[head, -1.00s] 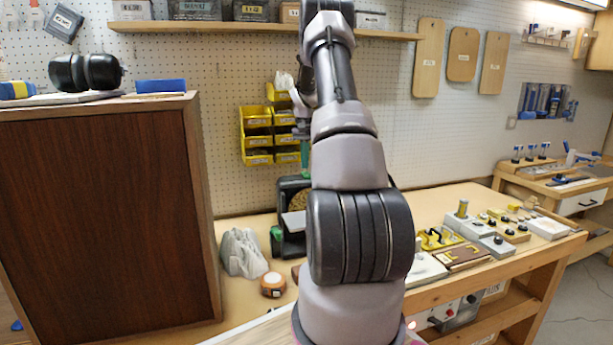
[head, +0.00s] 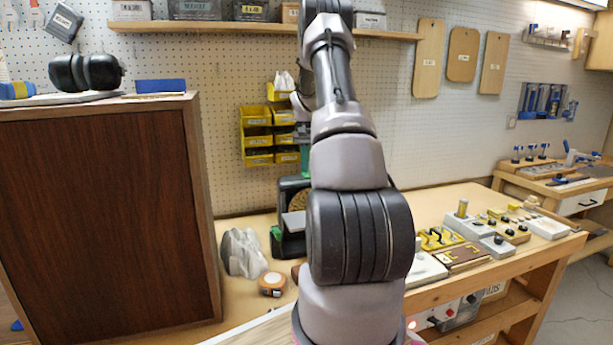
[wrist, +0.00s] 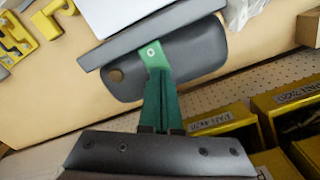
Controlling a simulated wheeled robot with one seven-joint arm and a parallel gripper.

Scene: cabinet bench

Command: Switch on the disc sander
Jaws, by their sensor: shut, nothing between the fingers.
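The disc sander (head: 288,243) stands on the bench in the head view, left of my arm. It has a dark body, a tan disc face and a small grey table; its right side is hidden behind my arm. My gripper (head: 306,162) shows there only as a green sliver above the sander. In the wrist view the green fingers of my gripper (wrist: 152,52) are together and empty. Their tips overlap the sander's dark rounded housing (wrist: 195,62) in the picture; whether they touch it I cannot tell. I cannot make out the switch clearly.
Yellow bins (head: 257,138) hang on the pegboard behind the sander. A grey lump (head: 242,253) and an orange tape roll (head: 272,284) lie to its left and front. A tall brown cabinet (head: 105,215) stands at the left. Small fixtures (head: 465,255) sit right of my arm.

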